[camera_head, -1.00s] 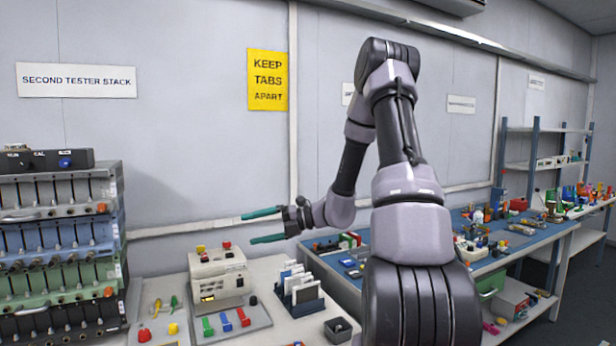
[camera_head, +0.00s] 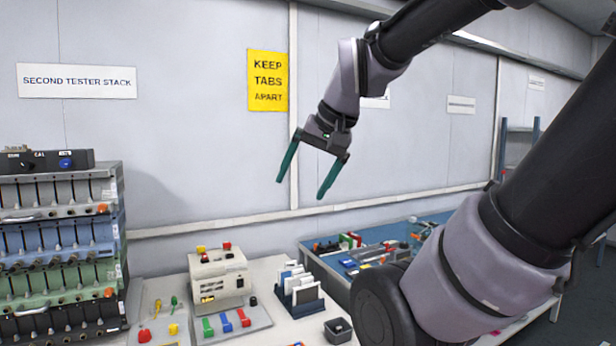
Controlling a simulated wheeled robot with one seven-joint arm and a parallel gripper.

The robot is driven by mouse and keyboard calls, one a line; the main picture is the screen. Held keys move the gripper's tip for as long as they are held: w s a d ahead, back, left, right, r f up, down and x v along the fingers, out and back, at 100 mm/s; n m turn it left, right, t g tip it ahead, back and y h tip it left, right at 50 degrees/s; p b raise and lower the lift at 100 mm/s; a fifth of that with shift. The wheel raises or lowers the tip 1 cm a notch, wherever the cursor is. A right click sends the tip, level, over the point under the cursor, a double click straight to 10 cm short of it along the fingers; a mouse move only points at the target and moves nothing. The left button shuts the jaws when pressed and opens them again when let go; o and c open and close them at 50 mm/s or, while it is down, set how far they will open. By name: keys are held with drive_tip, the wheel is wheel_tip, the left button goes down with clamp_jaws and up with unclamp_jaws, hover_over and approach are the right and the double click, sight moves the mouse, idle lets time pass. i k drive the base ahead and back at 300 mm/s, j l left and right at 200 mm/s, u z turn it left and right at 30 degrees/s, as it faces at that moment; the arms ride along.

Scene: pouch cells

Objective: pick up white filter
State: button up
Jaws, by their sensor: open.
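My gripper (camera_head: 300,190) hangs in the air in front of the wall, pointing down. Its two green fingers are spread apart with nothing between them. I cannot pick out a white filter for certain. White flat pieces (camera_head: 306,293) stand upright in a dark slotted rack on the white bench, below my gripper; whether one of them is a filter cannot be told. My own arm covers much of the blue bench at the right.
A cream instrument (camera_head: 218,278) stands left of the rack, with coloured clips in front. A small dark bin (camera_head: 338,329) is right of the rack. A tester stack (camera_head: 62,250) fills the left. The blue bench (camera_head: 415,230) holds small parts.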

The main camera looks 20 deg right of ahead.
sight(293, 282)
drive_tip(key=i+l+u, duration=0.1)
drive_tip(key=l+u, duration=0.2)
drive_tip(key=l, duration=0.5)
drive_tip(key=l+u, duration=0.3)
drive_tip(key=l, duration=0.55)
drive_tip(key=z, duration=0.35)
